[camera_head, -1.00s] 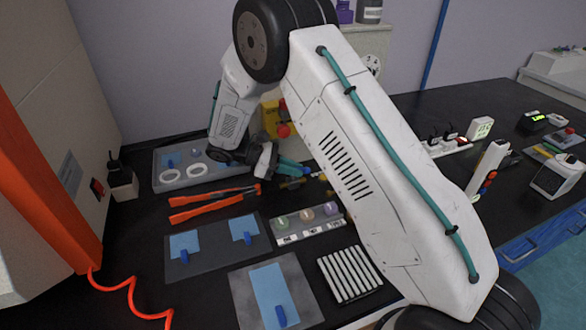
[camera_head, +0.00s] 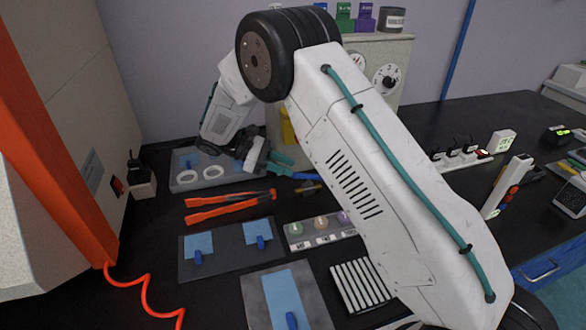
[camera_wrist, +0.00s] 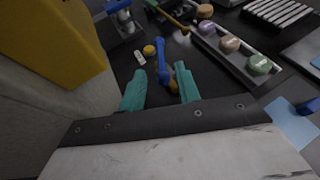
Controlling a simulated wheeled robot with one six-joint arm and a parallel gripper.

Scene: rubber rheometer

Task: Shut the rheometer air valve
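The air valve shows in the wrist view as a blue lever (camera_wrist: 162,54) with a brass part (camera_wrist: 173,87) at its near end. In the head view, the blue lever (camera_head: 304,176) and brass body (camera_head: 309,187) lie just right of my gripper (camera_head: 287,166). My gripper, with teal fingers, is open in the wrist view (camera_wrist: 160,70). The lever's near part lies between the two fingertips in that picture, closer to the right one. I see a gap on both sides and cannot tell the height between fingers and lever.
A yellow box (camera_wrist: 52,38) on a grey housing stands close at the left in the wrist view. A sample rack (camera_wrist: 228,45) is at the right. In the head view, orange tongs (camera_head: 228,204) and a grey tray (camera_head: 181,184) lie left of the valve.

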